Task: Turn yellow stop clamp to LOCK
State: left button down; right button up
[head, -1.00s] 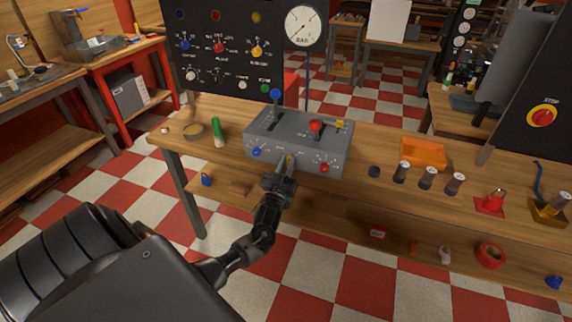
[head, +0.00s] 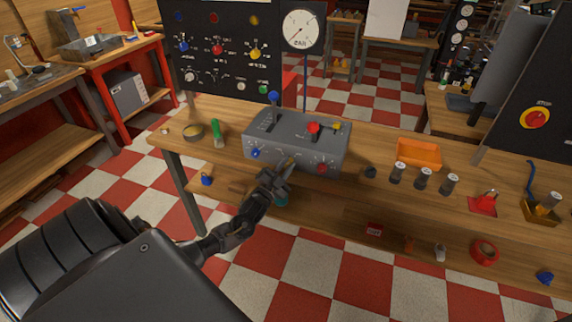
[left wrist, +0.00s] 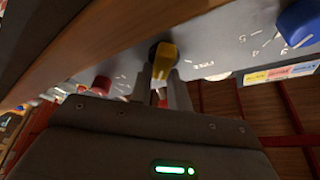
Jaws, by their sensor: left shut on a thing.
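The yellow stop clamp (left wrist: 164,62), with a black part at its top, is on the front face of the grey control box (head: 315,147). In the left wrist view it sits between the two fingers of my left gripper (left wrist: 165,86), which is shut on it. An upside-down label that appears to read FREE is printed beside it. In the head view my left gripper (head: 287,168) is tilted against the box front, between the blue knob and the red knob, and hides the clamp. My right gripper is not in view.
The front face also carries a blue knob (head: 256,152) and a red knob (head: 322,169). Levers stand on the box top, one with a blue ball (head: 273,95) and one with a red ball (head: 313,128). An orange tray (head: 419,153) is to the right on the bench.

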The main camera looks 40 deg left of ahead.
pick_arm(q)
jog(key=shift+m, duration=0.4)
jog(key=shift+f, duration=0.1)
jog(key=c, duration=1.3)
grip_release()
jog(key=shift+s, duration=0.1)
jog(key=shift+s+f, duration=0.15)
jog(key=shift+s, duration=0.15)
jog(key=b+v, duration=0.1)
jog(key=v, duration=0.9)
jog(key=shift+a+b, duration=0.1)
jog(key=shift+b, duration=0.2)
